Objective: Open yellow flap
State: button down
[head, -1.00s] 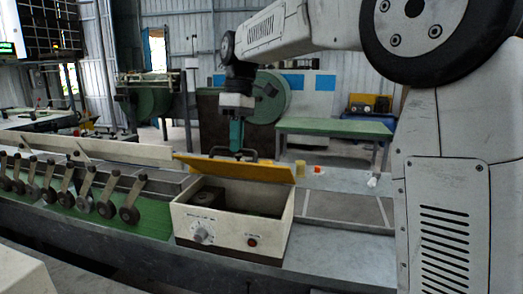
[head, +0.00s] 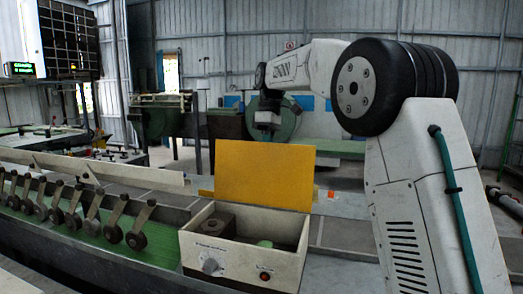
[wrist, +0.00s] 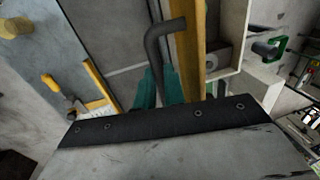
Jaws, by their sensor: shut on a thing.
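The yellow flap (head: 265,174) stands about upright at the back edge of the white box (head: 215,258). The box is open, and its inside shows. In the wrist view the flap (wrist: 190,45) is seen nearly edge-on, with a dark bent handle (wrist: 160,38) beside it. My gripper (wrist: 160,82) has its teal fingers shut on the handle. In the head view the fingers and handle are hidden behind the flap. The box (wrist: 230,35) lies on the flap's other side in the wrist view.
A row of dark rollers on arms (head: 95,215) stands left of the box on the green bed. Inside the box are a dark block with a round top (head: 218,222) and a green piece (head: 265,243). A knob (head: 210,266) sits on its front.

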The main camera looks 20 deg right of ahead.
jog(key=shift+w+d+f, duration=1.1)
jog(key=shift+w+d, duration=0.15)
jog(key=shift+w, duration=0.05)
jog(key=c, duration=1.5)
grip_release()
jog(key=shift+o, duration=0.2)
jog(key=shift+w+d+f, duration=0.2)
jog(key=shift+d, duration=0.05)
jog(key=shift+a+r, duration=0.15)
jog(key=shift+a, duration=0.05)
jog(key=shift+a+r, duration=0.1)
jog(key=shift+a, duration=0.05)
jog(key=r, duration=0.5)
jog(key=w+d+r, duration=0.1)
jog(key=r, duration=0.1)
jog(key=shift+r, duration=0.35)
